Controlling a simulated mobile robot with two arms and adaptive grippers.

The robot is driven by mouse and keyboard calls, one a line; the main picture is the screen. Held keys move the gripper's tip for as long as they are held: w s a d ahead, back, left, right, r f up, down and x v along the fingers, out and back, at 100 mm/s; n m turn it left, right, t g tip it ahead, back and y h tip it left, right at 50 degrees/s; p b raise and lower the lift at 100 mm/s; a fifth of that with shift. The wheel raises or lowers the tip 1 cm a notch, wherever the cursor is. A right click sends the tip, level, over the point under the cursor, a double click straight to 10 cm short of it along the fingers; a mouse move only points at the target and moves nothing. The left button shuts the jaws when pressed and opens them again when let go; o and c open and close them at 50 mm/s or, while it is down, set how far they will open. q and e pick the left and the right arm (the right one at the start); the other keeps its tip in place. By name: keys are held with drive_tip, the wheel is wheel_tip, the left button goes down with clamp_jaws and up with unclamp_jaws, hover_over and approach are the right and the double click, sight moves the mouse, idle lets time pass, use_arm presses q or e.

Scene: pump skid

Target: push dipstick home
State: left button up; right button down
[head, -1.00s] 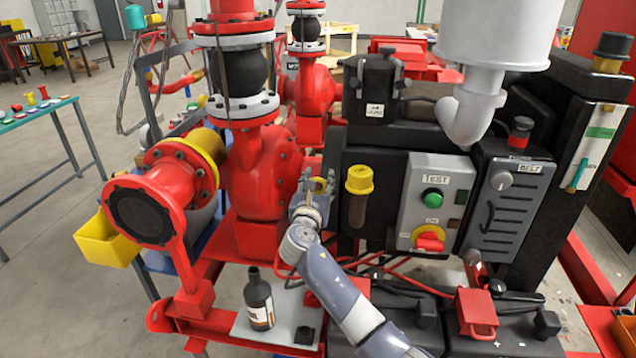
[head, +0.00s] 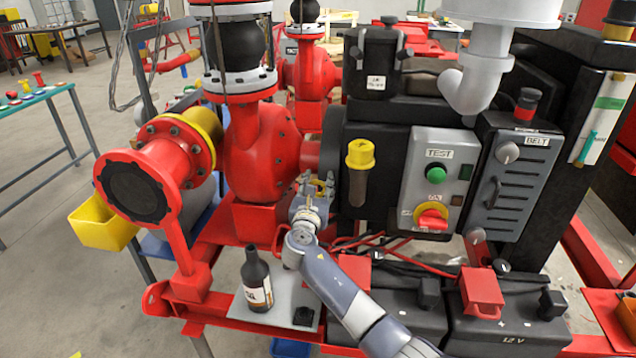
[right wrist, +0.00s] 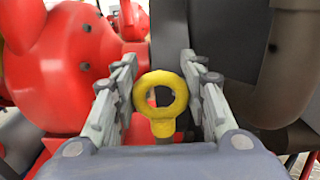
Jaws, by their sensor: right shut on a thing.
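My right gripper (head: 316,186) is at the left side of the black engine block, low beside the yellow-capped filler tube. It is shut on the yellow ring handle of the dipstick (right wrist: 163,113). In the right wrist view the ring stands upright between the two grey fingers, with its collar and short neck below. The lower part of the dipstick and its tube are hidden by my gripper, so I cannot tell whether it is fully seated. My left gripper is not in view.
The yellow filler cap (head: 360,153) is just right of my gripper. The red pump (head: 258,150) stands close on the left. The grey TEST panel (head: 437,150) is farther right. A dark bottle (head: 256,279) and batteries (head: 400,311) flank my forearm below.

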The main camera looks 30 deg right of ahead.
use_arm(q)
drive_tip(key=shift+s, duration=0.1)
use_arm(e)
drive_tip(key=shift+s+a+f, duration=0.15)
drive_tip(key=shift+a+f, duration=0.2)
drive_tip(key=shift+f, duration=0.4)
drive_tip(key=c, duration=1.2)
unclamp_jaws()
drive_tip(key=shift+o, duration=1.2)
drive_tip(key=shift+s+a+r, duration=0.1)
drive_tip(key=shift+s+r, duration=0.2)
drive_tip(key=shift+r, duration=0.25)
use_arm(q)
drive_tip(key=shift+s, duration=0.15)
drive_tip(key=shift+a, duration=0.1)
use_arm(e)
drive_tip(key=shift+f, duration=0.1)
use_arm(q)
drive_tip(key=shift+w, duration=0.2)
use_arm(e)
drive_tip(key=v, duration=1.2)
